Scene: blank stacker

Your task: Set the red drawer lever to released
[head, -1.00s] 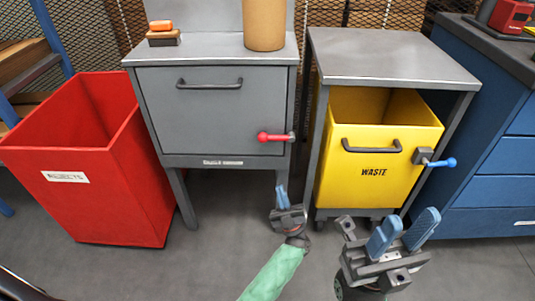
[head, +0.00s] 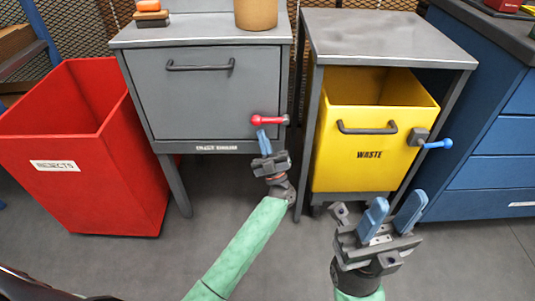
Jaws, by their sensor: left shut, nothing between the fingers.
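The red drawer lever (head: 268,120) lies roughly horizontal at the lower right of the grey drawer front (head: 205,95), its round knob to the left and its pivot at the right. My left gripper (head: 264,138) is shut and empty, with its blue fingertips just below the lever's knob. I cannot tell whether they touch it. My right gripper (head: 392,215) is open and empty, in front of and below the yellow waste bin.
A yellow waste bin (head: 370,175) with a blue lever (head: 438,144) sits under the right table (head: 385,38). A red rejects bin (head: 115,180) stands at left. Blue drawers (head: 495,170) stand at far right. Open floor lies in front.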

